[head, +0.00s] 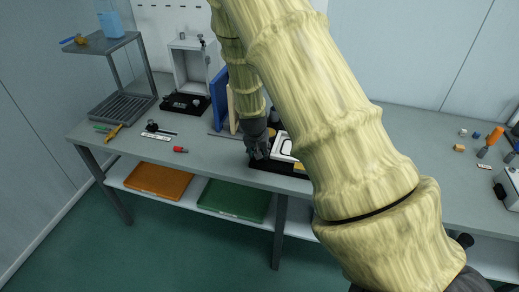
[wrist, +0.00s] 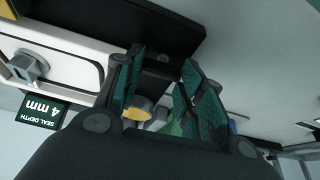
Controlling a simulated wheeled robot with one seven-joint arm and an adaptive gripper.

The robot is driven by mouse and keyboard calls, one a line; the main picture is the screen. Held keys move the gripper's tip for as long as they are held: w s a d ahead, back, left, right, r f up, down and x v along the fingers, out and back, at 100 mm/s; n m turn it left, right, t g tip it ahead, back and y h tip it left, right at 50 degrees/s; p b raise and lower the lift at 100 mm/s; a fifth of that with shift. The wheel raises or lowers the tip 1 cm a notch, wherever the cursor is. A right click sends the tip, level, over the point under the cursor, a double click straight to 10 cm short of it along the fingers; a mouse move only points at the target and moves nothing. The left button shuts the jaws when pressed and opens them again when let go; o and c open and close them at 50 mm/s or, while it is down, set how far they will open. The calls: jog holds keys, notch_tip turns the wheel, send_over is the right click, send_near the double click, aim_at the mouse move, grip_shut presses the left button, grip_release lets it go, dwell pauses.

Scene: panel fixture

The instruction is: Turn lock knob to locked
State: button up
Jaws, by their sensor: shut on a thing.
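My gripper (wrist: 162,75) has its teal-padded fingers around a dark part (wrist: 163,58) at the edge of the black panel fixture (wrist: 150,20). The fingers stand apart with this part between their tips; I cannot tell whether it is the lock knob. A grey square-ended fitting (wrist: 30,66) sits on the white panel (wrist: 65,62), left of my fingers and apart from them. In the head view my gripper (head: 258,150) is low at the left end of the fixture's black base (head: 285,168). My arm hides much of the fixture there.
A label reading "SEAL DEPTH 4 mm" (wrist: 40,110) is by the panel. A blue board (head: 218,97) stands just left of my arm. A red item (head: 180,150) lies on the bench (head: 215,155). Orange (head: 160,181) and green (head: 234,199) trays are below. Free bench shows left of my gripper.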

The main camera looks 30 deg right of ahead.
jog(key=shift+s+a+f+m, duration=0.1)
jog(key=shift+a+f+m, duration=0.05)
jog(key=shift+m, duration=0.35)
jog(key=o, duration=1)
jog(key=shift+r, duration=0.2)
jog(key=shift+a+r, duration=0.15)
jog(key=shift+r, duration=0.4)
jog(key=v, duration=1)
jog(key=shift+a+r, duration=0.2)
jog(key=shift+r, duration=0.1)
